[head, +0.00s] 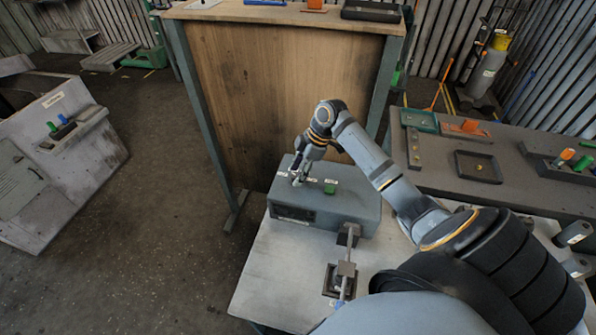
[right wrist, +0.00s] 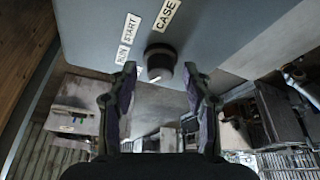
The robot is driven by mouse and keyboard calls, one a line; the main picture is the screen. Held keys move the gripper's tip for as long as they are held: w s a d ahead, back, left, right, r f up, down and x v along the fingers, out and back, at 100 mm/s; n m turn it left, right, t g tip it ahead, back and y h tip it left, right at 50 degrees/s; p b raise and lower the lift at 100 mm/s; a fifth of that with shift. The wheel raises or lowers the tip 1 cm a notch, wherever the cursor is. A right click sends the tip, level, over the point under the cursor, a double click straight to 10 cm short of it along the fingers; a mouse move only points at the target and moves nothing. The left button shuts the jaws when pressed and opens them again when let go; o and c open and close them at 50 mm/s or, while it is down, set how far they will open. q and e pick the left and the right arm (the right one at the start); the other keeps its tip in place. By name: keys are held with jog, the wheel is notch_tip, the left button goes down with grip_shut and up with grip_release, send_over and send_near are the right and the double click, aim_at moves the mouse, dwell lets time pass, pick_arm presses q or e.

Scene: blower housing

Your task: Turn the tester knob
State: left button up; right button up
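The tester is a grey-blue box (head: 335,209) on the light table, with a green block or button (head: 330,186) on its top. My right gripper (head: 297,180) is at the left part of the box top and hides the knob in the head view. In the right wrist view the dark round knob (right wrist: 160,60) with a white mark stands out from the panel, near labels reading RUN, START and CASE. The right gripper (right wrist: 160,70) is open there. Its fingertips lie on either side of the knob with visible gaps. My left gripper is not in view.
A dark bracket-like fixture (head: 345,270) stands on the light table (head: 270,275) in front of the box. A wooden-panelled bench (head: 280,90) rises behind. A dark bench (head: 440,175) with trays is at the right. The table's front left is clear.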

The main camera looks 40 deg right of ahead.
jog(key=v, duration=1.2)
jog(key=shift+a, duration=0.1)
